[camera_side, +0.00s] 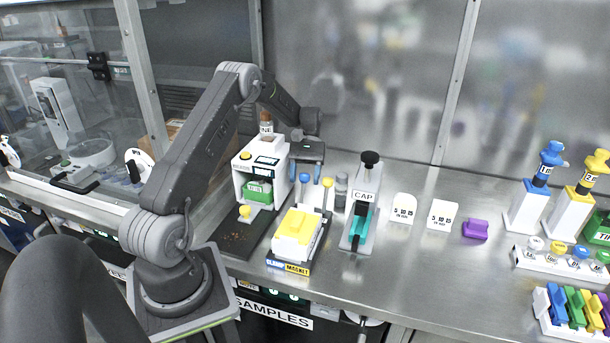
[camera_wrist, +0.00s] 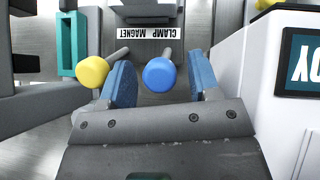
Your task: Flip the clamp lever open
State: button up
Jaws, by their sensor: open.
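The clamp lever with its blue ball knob (camera_side: 304,178) stands roughly upright behind the white and yellow block (camera_side: 298,228). The yellow-knobbed lever (camera_side: 327,182) stands just to its right. My gripper (camera_side: 306,168) is open above the levers. In the wrist view, the blue knob (camera_wrist: 160,74) sits between the blue fingers of my gripper (camera_wrist: 160,82), with a gap visible to the right finger. The yellow knob (camera_wrist: 92,71) is outside the left finger. The CLAMP MAGNET label (camera_wrist: 148,32) shows upside down beyond the knobs.
The CAP stand (camera_side: 362,205) is to the right, with small white blocks (camera_side: 403,208) and a purple piece (camera_side: 475,229) beyond. Bare metal bench lies in front of these.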

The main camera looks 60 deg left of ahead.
jog(key=v, duration=0.7)
jog(key=shift+r, duration=0.2)
jog(key=shift+w+a, duration=0.1)
jog(key=s+d+r+m+t+y, duration=0.3)
jog(key=d+r+m+y, duration=0.2)
jog(key=d+r, duration=1.1)
jog(key=s+d+f+m+t+y, duration=0.1)
jog(key=s+d+m+t, duration=0.5)
jog(key=s+d, duration=0.9)
jog(key=shift+s+t+y, duration=0.7)
jog(key=shift+s+t, duration=0.2)
jog(key=shift+s, duration=0.2)
